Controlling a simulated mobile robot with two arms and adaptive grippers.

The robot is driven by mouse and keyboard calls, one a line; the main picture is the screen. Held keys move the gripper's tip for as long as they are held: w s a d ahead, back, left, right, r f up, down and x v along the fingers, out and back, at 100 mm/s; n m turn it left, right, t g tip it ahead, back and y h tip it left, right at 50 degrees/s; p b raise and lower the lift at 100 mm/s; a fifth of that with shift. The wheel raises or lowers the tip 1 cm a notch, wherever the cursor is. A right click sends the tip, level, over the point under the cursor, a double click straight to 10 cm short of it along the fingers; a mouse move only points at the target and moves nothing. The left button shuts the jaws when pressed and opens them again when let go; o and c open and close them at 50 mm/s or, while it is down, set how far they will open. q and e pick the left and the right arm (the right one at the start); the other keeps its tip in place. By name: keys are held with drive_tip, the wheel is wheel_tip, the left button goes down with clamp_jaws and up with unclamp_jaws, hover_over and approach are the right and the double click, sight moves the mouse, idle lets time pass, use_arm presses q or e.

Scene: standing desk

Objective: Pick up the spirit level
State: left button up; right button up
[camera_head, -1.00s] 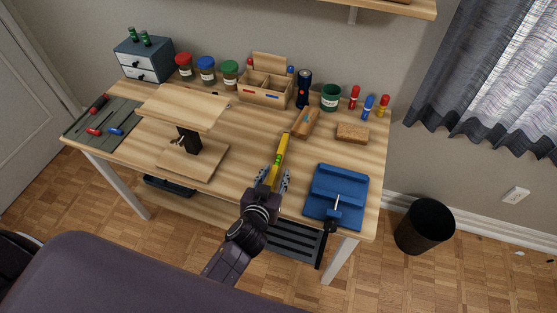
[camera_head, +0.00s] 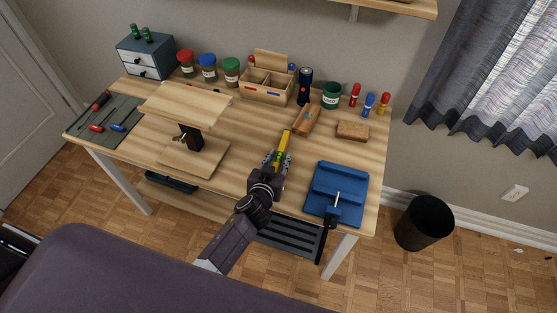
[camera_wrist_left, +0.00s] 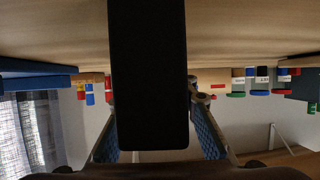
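The yellow spirit level (camera_head: 284,143) lies on the wooden desk, left of the blue vise-like fixture, pointing away from me. My left gripper (camera_head: 276,158) is at its near part, with one finger on each side. The fingers look open around the level, and no firm grip on both sides shows. In the left wrist view a dark block (camera_wrist_left: 148,80), apparently the level's shaded near end, stands between the blue-padded fingers (camera_wrist_left: 153,125). The gripper hides the level's near end in the head view. My right gripper is not in view.
The blue fixture (camera_head: 338,188) is to the right on the desk (camera_head: 240,150). A wooden brush-like tool (camera_head: 307,120) and a wooden block (camera_head: 352,131) lie beyond. A raised wooden stand (camera_head: 190,105) is to the left. Jars and an organizer (camera_head: 265,90) line the back.

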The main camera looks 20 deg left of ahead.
use_arm(q)
clamp_jaws()
drive_tip(key=shift+r, duration=0.1)
